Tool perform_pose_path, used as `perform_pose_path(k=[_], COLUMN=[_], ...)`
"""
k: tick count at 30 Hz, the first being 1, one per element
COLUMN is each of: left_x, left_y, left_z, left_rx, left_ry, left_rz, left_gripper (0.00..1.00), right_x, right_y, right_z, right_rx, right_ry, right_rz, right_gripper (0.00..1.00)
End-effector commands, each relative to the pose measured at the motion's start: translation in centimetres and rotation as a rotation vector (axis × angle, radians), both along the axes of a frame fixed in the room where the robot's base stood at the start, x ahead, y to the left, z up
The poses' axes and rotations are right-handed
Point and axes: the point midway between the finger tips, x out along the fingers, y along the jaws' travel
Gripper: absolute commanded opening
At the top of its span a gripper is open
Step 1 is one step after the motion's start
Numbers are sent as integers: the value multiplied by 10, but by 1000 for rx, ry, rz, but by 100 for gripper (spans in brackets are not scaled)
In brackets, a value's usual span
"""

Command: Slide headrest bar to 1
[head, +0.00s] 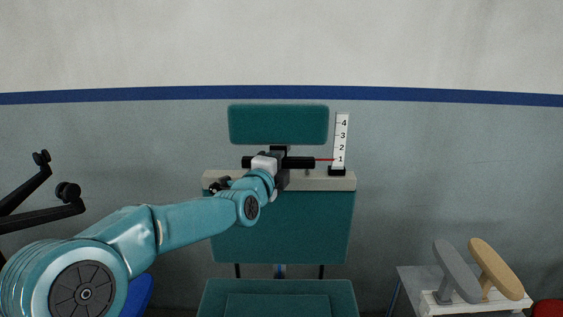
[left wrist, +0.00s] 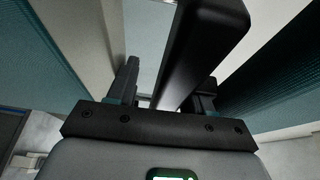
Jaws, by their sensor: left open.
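The headrest bar (head: 300,162) is a black horizontal bar below the green headrest pad (head: 278,124). A thin red pointer (head: 325,159) runs from it to the white scale (head: 341,140), level with about the 1 mark. My left gripper (head: 279,163) is at the middle of the bar; its fingertips are partly hidden by my arm. In the left wrist view a black bar (left wrist: 208,40) passes between the fingers of my open left gripper (left wrist: 165,90). I cannot tell whether the fingers touch it. My right gripper is not in view.
The green chair back (head: 290,235) stands below the bar, with a beige ledge (head: 312,182) across its top. A side table (head: 420,280) with grey and tan pads is at the lower right. Black arm-like parts (head: 40,205) stick in from the left.

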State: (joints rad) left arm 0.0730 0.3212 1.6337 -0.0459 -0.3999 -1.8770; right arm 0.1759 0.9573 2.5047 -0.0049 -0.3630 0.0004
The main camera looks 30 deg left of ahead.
Motion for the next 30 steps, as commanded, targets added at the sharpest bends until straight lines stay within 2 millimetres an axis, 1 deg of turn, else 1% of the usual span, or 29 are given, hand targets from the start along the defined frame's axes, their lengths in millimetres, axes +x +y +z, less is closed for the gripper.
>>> perform_pose_path(k=[4,8,15,18,21,25,30], left_x=[-5,-26,-90,-115,-136,-154,-163], left_y=[0,-1,-5,-7,-8,-9,-10], left_z=[1,0,0,0,1,1,1], left_rx=[0,1,-1,1,1,0,0], left_ry=[-3,-4,-5,-4,-3,-1,0], left_rz=[0,0,1,0,0,0,0], left_gripper=[51,51,51,51,51,51,51], right_x=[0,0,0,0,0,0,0], right_y=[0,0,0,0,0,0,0], right_z=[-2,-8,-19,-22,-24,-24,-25], right_rx=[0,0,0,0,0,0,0], right_ry=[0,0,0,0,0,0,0], right_rz=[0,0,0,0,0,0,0], right_gripper=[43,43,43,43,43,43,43])
